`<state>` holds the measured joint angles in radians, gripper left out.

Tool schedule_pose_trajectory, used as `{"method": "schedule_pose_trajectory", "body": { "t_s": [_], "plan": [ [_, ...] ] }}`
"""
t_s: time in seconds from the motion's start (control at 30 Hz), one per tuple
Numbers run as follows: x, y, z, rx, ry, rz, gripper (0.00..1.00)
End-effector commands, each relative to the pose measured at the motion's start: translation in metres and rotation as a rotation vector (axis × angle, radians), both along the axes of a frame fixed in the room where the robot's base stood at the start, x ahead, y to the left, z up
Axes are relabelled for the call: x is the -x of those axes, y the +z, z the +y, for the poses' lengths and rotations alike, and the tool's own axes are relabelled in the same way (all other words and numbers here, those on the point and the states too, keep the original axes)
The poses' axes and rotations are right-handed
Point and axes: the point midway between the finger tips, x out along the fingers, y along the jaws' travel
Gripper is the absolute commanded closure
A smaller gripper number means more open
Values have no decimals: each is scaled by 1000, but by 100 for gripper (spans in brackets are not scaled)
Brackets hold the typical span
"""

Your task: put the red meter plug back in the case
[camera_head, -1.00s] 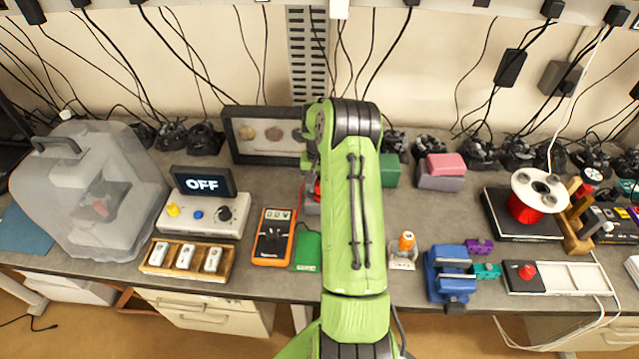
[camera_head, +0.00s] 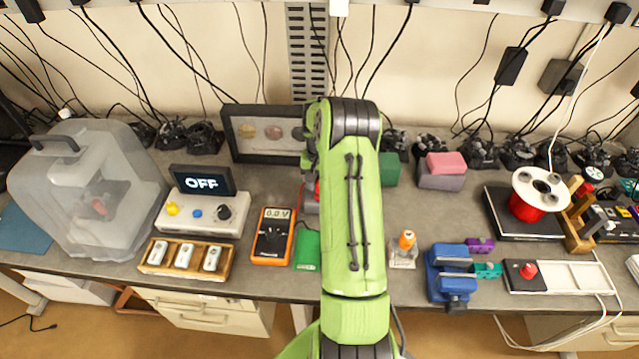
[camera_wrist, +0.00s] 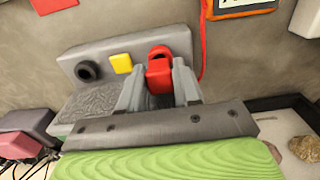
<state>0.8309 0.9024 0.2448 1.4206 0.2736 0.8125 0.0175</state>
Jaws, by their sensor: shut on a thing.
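The red meter plug (camera_wrist: 160,72) is between the fingertips of my gripper (camera_wrist: 160,86) in the wrist view. My gripper is shut on it. The plug is at the right end of the grey case (camera_wrist: 140,44), and I cannot tell if it is seated there. The case also shows a round black socket and a yellow block. A red lead (camera_wrist: 203,45) runs upward near the plug towards the orange meter (camera_wrist: 232,6). In the head view the meter (camera_head: 272,236) lies left of my arm, and my arm hides most of the case (camera_head: 311,206).
A framed display (camera_head: 230,140) stands behind the case. A green pad (camera_head: 307,250) lies beside the meter. A pink and grey block (camera_head: 441,178) is to the right. Left are a box with an OFF screen (camera_head: 202,182) and a wooden tray (camera_head: 150,266). A blue vise (camera_head: 446,285) stands at the right front.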

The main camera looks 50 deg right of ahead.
Motion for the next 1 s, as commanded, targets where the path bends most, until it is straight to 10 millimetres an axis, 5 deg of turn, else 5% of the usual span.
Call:
{"method": "schedule_pose_trajectory", "body": {
  "t_s": [1.0],
  "plan": [
    [0,-10,0,0,0,0,94]
  ]
}}
